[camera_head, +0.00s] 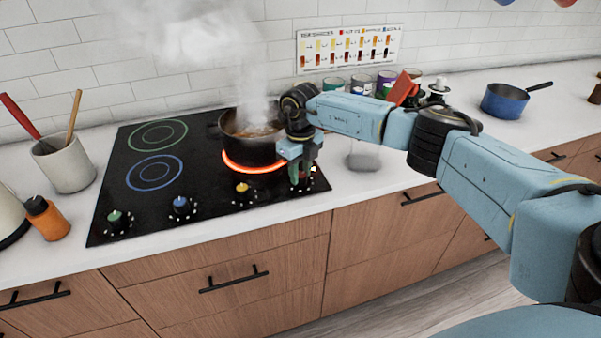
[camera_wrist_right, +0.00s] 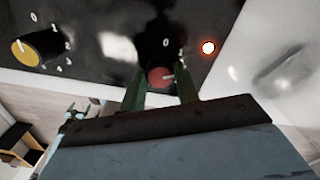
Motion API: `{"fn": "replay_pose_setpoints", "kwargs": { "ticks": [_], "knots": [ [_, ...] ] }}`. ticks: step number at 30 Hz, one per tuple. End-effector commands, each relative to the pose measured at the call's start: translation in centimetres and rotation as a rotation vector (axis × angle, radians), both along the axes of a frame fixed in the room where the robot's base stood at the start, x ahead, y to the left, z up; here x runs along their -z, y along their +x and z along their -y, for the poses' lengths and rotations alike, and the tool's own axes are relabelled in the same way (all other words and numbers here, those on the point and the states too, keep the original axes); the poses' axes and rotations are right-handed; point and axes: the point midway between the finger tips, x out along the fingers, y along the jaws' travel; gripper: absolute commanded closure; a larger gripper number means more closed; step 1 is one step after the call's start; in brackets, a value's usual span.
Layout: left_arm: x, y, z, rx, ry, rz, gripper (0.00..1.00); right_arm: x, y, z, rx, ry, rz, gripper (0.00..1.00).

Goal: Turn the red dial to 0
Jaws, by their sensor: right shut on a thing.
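The red dial (camera_wrist_right: 160,77) sits between the two fingers of my right gripper (camera_wrist_right: 160,90) in the right wrist view. The fingers close on its sides. A white mark shows on its face, and a 0 is printed on the cooktop just beyond it. In the head view my right gripper (camera_head: 302,172) points down at the front right corner of the black cooktop (camera_head: 215,190) and largely hides the dial. A red-orange light (camera_wrist_right: 208,47) glows beside the dial. My left gripper is not in view.
A dark pot (camera_head: 250,145) steams on a glowing red ring (camera_head: 255,167). Yellow (camera_head: 242,189), blue (camera_head: 181,204) and green (camera_head: 115,217) dials line the cooktop's front edge. Jars stand behind my right arm. A blue pan (camera_head: 505,102) sits farther right.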

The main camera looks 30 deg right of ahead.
Motion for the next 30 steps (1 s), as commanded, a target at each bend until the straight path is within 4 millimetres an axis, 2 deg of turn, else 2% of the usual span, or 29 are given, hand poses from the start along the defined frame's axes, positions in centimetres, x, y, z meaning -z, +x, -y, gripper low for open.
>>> {"fn": "replay_pose_setpoints", "kwargs": {
  "ticks": [30],
  "knots": [
    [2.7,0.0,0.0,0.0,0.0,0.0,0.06,0.0,0.1,0.1,-0.929,-0.001,0.003,0.92]
  ]
}}
